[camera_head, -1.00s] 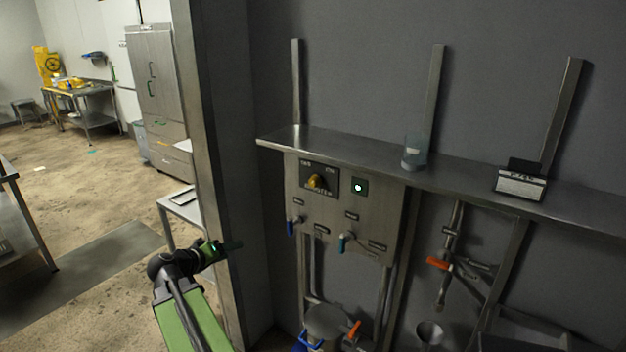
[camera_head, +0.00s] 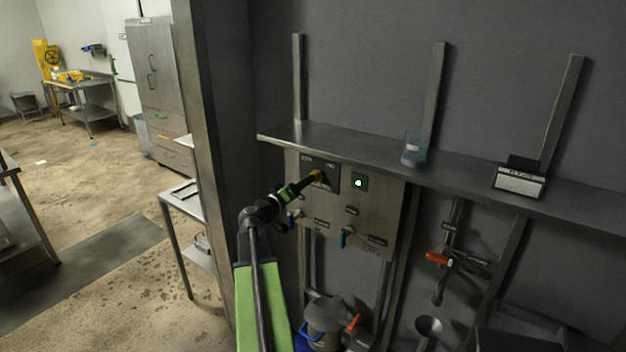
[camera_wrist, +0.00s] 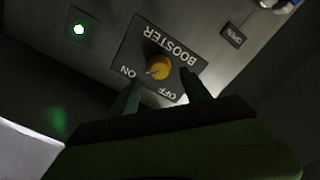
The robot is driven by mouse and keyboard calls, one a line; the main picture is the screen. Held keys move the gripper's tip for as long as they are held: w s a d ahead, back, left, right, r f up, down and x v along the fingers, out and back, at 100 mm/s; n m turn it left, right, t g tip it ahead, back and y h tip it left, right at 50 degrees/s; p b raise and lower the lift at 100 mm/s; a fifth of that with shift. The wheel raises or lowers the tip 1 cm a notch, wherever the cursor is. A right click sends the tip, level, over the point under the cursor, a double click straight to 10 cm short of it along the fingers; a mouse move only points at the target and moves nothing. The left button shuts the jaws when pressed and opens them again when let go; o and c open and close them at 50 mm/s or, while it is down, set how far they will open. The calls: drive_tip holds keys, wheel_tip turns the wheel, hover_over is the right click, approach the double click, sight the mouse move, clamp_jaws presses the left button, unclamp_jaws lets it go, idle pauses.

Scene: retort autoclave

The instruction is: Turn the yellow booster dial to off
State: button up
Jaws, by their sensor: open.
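The yellow booster dial (camera_wrist: 158,66) sits on a dark plate (camera_wrist: 140,45) marked BOOSTER, ON and OFF, in the wrist view. Its pale pointer mark lies toward the ON side. In the head view the dial (camera_head: 316,175) is partly hidden by my gripper (camera_head: 308,183). In the wrist view my gripper (camera_wrist: 160,95) is open, with one finger on each side of the dial's near edge. The fingers look apart from the dial; the exact depth gap cannot be told.
A lit green indicator (camera_head: 358,183) is right of the dial on the steel panel (camera_head: 375,215). A steel shelf (camera_head: 380,155) juts out just above, holding a clear cup (camera_head: 413,152) and a small sign (camera_head: 519,180).

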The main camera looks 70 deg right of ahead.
drive_tip(key=x, duration=0.6)
drive_tip(key=shift+d, duration=0.2)
